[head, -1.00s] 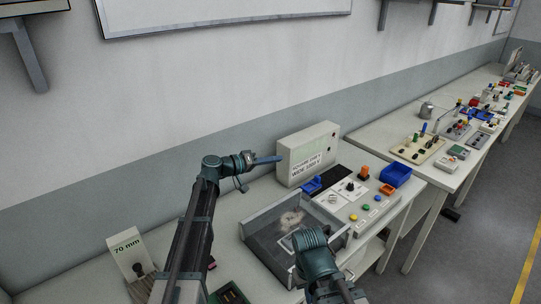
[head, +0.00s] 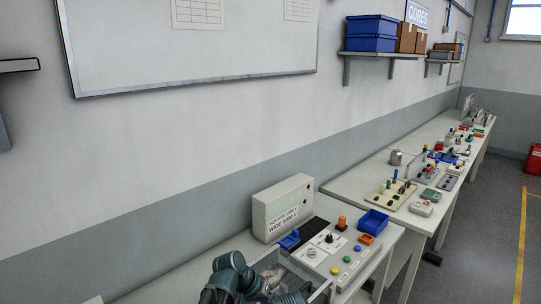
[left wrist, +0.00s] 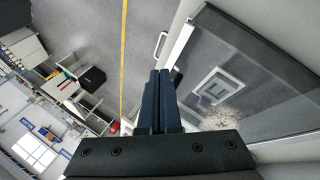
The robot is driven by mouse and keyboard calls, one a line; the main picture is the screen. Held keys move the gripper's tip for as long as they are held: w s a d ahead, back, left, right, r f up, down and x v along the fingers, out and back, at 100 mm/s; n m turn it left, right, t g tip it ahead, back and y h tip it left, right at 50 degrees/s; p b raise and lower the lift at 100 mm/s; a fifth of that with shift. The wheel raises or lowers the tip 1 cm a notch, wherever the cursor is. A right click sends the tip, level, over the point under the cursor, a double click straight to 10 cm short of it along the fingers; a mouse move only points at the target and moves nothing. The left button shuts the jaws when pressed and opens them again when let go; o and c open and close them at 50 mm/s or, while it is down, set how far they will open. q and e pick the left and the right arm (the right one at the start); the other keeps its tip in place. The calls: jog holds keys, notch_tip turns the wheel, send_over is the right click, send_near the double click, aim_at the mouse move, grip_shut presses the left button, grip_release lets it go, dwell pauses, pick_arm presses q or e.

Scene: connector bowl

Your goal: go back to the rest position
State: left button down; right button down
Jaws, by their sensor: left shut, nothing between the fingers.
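My left gripper (left wrist: 160,76) shows in the left wrist view with its two dark blue fingers pressed together and nothing between them. In the head view my teal arm parts show at the bottom edge, in front of the tray, and the left fingers cannot be made out there. A grey-rimmed tray (head: 311,277) sits on the near bench, cut off by the bottom edge and partly hidden by my arms. In the left wrist view the tray (left wrist: 192,37) lies to the right of the fingers, with a pale square mark inside. My right gripper is out of sight.
A beige box with a display (head: 268,215) stands behind the tray on the bench. A second bench (head: 350,187) with several devices runs back right. Open floor lies at right.

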pick_arm(q)
jog(key=s+a+f+y, duration=0.2)
jog(key=s+a+y, duration=0.1)
jog(key=s, duration=0.4)
jog(key=s+a+f+g+y+b, duration=0.1)
jog(key=s+a+f+y, duration=0.1)
jog(key=s+a+y, duration=0.2)
jog(key=s+y, duration=0.1)
jog(key=s, duration=0.2)
jog(key=shift+s+a+f, duration=0.15)
jog(key=shift+s+f, duration=0.2)
jog(key=shift+f, duration=0.05)
